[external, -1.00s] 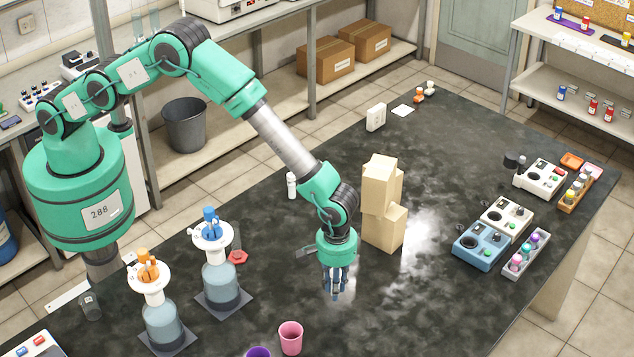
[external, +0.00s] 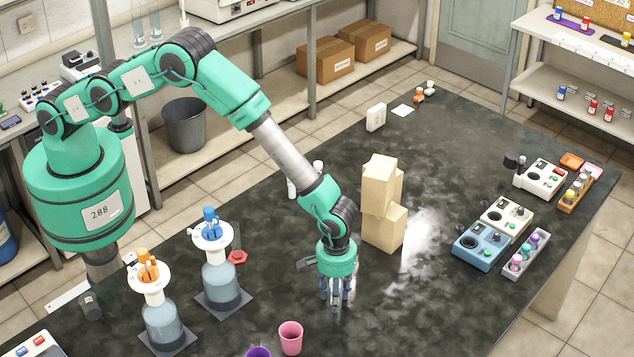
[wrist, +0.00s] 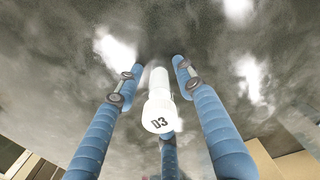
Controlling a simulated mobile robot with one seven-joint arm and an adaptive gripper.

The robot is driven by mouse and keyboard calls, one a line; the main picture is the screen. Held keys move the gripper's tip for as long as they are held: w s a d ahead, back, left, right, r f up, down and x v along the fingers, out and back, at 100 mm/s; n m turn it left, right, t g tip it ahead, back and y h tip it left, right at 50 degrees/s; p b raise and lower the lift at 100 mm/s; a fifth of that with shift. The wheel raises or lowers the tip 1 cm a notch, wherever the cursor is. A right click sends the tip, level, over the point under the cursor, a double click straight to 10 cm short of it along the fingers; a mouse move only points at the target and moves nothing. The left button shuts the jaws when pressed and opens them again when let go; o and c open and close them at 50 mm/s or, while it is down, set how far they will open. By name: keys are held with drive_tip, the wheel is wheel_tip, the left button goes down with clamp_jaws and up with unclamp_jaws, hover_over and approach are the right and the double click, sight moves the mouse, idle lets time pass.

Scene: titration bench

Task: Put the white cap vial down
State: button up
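The white cap vial (wrist: 160,112), marked D3 on its cap, stands between the three blue fingers of my gripper (wrist: 158,68) in the wrist view. Narrow gaps show between the vial and the two upper fingers. The third finger is partly behind the cap. In the external view my gripper (external: 337,303) points straight down, low over the black bench (external: 430,150), its fingers spread around the vial. The vial is mostly hidden there by the fingers. It looks upright, with its base at or very near the bench top; exact contact cannot be told.
A stack of tan blocks (external: 384,205) stands close right of my gripper. A pink cup (external: 290,338) and purple cup (external: 258,352) are in front, left. Two flasks (external: 220,285) (external: 162,325) stand further left. White bottles (external: 292,187) are behind my arm.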

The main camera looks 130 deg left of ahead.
drive_tip(key=shift+r, duration=0.2)
drive_tip(key=shift+r, duration=6)
drive_tip(key=shift+d+r, duration=0.1)
drive_tip(key=shift+r, duration=0.1)
drive_tip(key=s+d+r+m+t, duration=0.1)
drive_tip(key=s+d+r+m, duration=0.2)
drive_tip(key=s+d+r, duration=0.55)
drive_tip(key=s+d+r+m+t, duration=0.1)
drive_tip(key=s+d+r+m, duration=0.2)
drive_tip(key=r, duration=1.1)
drive_tip(key=s+d+r+m+t, duration=0.1)
drive_tip(key=s+d+r+m, duration=0.35)
drive_tip(key=r, duration=0.65)
drive_tip(key=s+d+r+m+t, duration=0.1)
drive_tip(key=s+d+r+m, duration=0.2)
drive_tip(key=s, duration=0.6)
drive_tip(key=s+d+r+m, duration=0.1)
drive_tip(key=s+d+r, duration=0.35)
drive_tip(key=s, duration=0.35)
drive_tip(key=s+d+f+m, duration=0.1)
drive_tip(key=s+d+m, duration=0.1)
drive_tip(key=s, duration=0.7)
drive_tip(key=s+d+f+m+t, duration=0.1)
drive_tip(key=s+d+m, duration=0.2)
drive_tip(key=s, duration=0.7)
drive_tip(key=shift+d+f+m+t, duration=0.15)
drive_tip(key=shift+f+m+t, duration=0.15)
drive_tip(key=shift+m, duration=0.25)
